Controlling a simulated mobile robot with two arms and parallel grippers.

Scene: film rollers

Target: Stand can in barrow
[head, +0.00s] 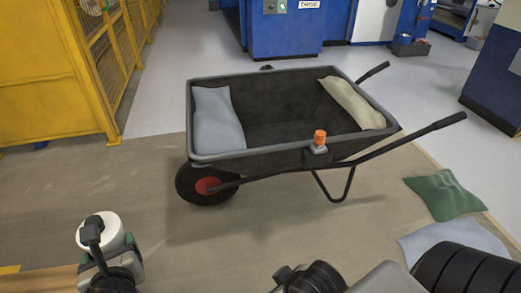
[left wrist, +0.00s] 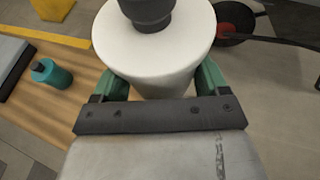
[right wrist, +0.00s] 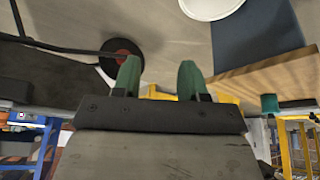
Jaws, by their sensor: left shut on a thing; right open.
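A white can (head: 112,230) with a dark cap is held by my left gripper (head: 108,262) at the lower left of the head view. In the left wrist view the can (left wrist: 155,55) stands between the green fingers, which are shut on it. The black barrow (head: 270,155) stands ahead, to the right of the can and apart from it. My right gripper (right wrist: 159,80) is open and empty in the right wrist view, with the barrow wheel (right wrist: 122,50) beyond it. Its fingertips are not clear in the head view.
A grey-blue sack (head: 216,118) and a beige sack (head: 352,103) lie at opposite ends of the barrow; its middle floor is bare. An orange-topped device (head: 319,145) sits on its near rim. A green sack (head: 445,195) lies right. A teal bottle (left wrist: 52,75) stands at left.

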